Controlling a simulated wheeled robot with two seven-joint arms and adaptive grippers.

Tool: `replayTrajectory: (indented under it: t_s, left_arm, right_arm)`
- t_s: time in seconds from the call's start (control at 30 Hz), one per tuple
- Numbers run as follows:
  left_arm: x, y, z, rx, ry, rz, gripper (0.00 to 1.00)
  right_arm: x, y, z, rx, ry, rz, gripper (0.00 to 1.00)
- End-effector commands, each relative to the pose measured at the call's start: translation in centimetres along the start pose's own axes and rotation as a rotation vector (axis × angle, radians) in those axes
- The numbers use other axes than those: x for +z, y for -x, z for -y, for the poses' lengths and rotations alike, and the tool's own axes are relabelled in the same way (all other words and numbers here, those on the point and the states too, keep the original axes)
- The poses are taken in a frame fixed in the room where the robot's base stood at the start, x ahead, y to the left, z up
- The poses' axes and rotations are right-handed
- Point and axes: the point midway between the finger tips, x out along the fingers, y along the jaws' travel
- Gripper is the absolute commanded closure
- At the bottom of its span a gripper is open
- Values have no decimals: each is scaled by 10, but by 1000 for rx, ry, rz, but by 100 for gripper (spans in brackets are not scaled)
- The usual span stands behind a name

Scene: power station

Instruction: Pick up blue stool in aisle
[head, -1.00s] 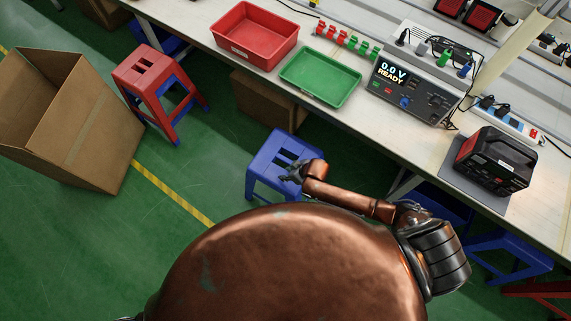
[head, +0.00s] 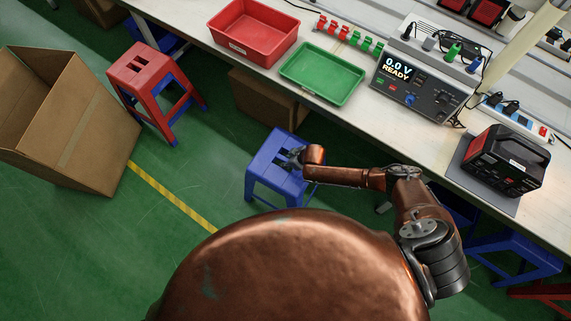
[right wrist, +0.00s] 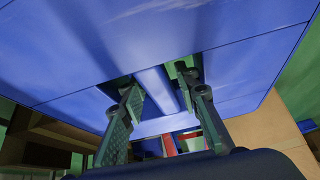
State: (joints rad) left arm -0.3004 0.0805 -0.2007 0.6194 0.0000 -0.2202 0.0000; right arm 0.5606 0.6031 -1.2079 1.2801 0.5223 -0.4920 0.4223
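The blue stool (head: 270,165) stands upright on the green floor in the aisle, beside the workbench, in the middle of the head view. Its seat has slots with a bar between them. My right gripper (head: 294,157) is at the slotted middle of the seat. In the right wrist view the blue seat (right wrist: 70,60) fills the upper part. There my right gripper (right wrist: 158,82) has its two fingers apart, one on either side of the blue bar, at the slots. I cannot tell how deep the fingertips reach. My left gripper is not in view.
A workbench (head: 345,111) with a red tray (head: 253,33), a green tray (head: 322,74) and a power supply (head: 420,85) runs beside the stool. A red stool (head: 140,65) and an open cardboard box (head: 85,130) stand left. Another blue stool (head: 515,250) is at right. Floor left of the stool is clear.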

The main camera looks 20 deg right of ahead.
Motion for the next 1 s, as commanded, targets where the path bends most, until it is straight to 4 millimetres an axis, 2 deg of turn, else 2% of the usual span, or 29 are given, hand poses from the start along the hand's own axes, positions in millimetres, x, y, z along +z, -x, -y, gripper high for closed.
replayTrajectory:
  t_s: [0.07, 0.3, 0.73, 1.0]
  left_arm:
    - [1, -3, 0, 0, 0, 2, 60]
    - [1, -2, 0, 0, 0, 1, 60]
    - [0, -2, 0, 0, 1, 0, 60]
    - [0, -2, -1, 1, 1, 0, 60]
  right_arm:
    - [0, -6, -1, 1, 1, 1, 71]
    - [-1, -5, -1, 1, 1, 0, 71]
    - [0, -5, -1, 2, 0, 0, 100]
    - [0, -5, -2, 3, -1, 1, 100]
